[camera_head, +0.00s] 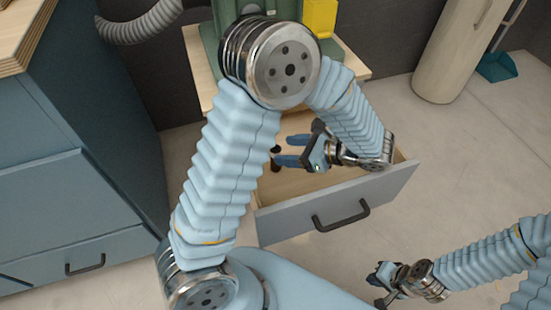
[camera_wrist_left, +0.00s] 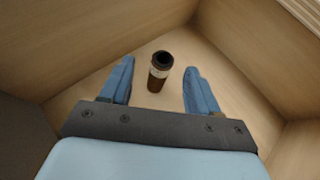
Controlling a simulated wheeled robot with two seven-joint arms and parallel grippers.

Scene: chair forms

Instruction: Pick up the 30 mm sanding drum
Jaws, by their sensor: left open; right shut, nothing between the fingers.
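The sanding drum (camera_wrist_left: 159,72) is a small brown cylinder with a dark hollow top and a pale band. It stands on the drawer floor in the left wrist view, between and beyond the two blue fingertips, with a gap on each side. In the head view a small dark piece of it (camera_head: 275,163) shows beside the fingers. My left gripper (camera_head: 283,151) is open inside the drawer (camera_head: 345,205), reaching in from the right. My right gripper (camera_head: 377,287) is shut and empty, low over the floor in front of the drawer.
The pulled-out drawer has wooden walls close around my left gripper, and a dark handle (camera_head: 341,216) on its grey front. A blue cabinet (camera_head: 65,185) stands at the left. A green machine (camera_head: 226,15) is behind the drawer. The floor at the right is mostly clear.

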